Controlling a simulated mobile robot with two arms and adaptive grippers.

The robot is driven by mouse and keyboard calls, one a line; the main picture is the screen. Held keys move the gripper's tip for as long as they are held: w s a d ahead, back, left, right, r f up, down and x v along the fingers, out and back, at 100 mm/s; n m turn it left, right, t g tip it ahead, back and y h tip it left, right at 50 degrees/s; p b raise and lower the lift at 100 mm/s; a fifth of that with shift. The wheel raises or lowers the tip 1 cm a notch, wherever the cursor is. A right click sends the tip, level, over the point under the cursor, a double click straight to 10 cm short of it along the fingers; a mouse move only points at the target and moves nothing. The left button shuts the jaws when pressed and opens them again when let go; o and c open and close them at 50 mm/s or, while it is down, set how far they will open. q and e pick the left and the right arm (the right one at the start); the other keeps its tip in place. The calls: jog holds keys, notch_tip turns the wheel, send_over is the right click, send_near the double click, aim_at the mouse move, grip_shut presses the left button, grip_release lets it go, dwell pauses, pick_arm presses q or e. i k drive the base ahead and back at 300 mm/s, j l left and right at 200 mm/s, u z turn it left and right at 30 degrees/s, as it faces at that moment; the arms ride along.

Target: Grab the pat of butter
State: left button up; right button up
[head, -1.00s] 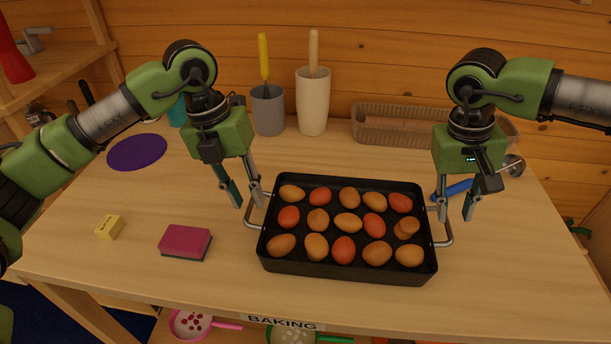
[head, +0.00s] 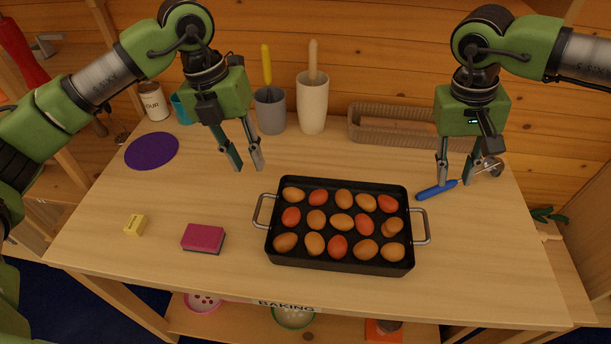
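The pat of butter (head: 135,225) is a small yellow block with dark lettering. It lies on the left part of the wooden table (head: 160,270). My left gripper (head: 250,168) hangs above the table, up and to the right of the butter and well apart from it. Its fingers are apart with nothing between them. My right gripper (head: 454,182) hangs over the right side of the table near a blue-handled tool (head: 437,190). Its fingers are apart and hold nothing that I can see.
A pink sponge (head: 203,237) lies just right of the butter. A black roasting pan (head: 340,262) full of brown and reddish eggs sits mid-table. Behind are a purple disc (head: 152,151), a grey cup (head: 270,112), a tall beige cup (head: 312,105) and a basket (head: 370,138). The front-left tabletop is clear.

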aim_at(136, 223)
jog(key=u, duration=0.5)
jog(key=k+u, duration=0.25)
